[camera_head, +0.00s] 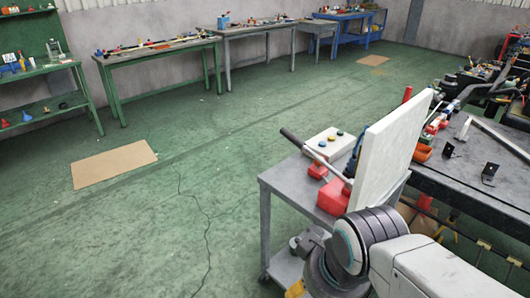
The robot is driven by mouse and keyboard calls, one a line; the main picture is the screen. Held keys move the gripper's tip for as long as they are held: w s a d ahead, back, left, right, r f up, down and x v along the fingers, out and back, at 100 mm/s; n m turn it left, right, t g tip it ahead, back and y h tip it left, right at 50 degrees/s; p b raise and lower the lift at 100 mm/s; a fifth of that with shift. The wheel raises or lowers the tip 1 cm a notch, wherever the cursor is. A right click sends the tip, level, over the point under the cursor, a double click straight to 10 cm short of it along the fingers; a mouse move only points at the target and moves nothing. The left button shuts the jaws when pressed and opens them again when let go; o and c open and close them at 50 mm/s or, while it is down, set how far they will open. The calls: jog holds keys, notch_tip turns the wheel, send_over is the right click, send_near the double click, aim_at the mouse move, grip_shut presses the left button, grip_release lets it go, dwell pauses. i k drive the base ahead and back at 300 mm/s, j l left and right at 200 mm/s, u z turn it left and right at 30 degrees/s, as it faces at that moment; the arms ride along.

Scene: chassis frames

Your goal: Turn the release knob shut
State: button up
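I cannot make out a release knob with certainty. A pale upright panel (397,150) stands on the grey cart (283,188), and its far face is turned away from me. A dark blue curved part (356,154) shows at its left edge, too small to identify. My arm (370,240) fills the lower right, near the panel's lower edge. My gripper is not visible.
A dark workbench (480,165) with tools and brackets stands close on the right. Green floor (150,230) with a cardboard sheet (114,163) is open to the left. Benches line the wall.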

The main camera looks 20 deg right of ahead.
aim_at(316, 163)
jog(key=i+j+u, duration=0.25)
jog(key=i+u, duration=0.2)
jog(key=i+j+u, duration=0.1)
jog(key=i+u, duration=0.2)
jog(key=u, duration=0.2)
jog(key=i+u, duration=0.45)
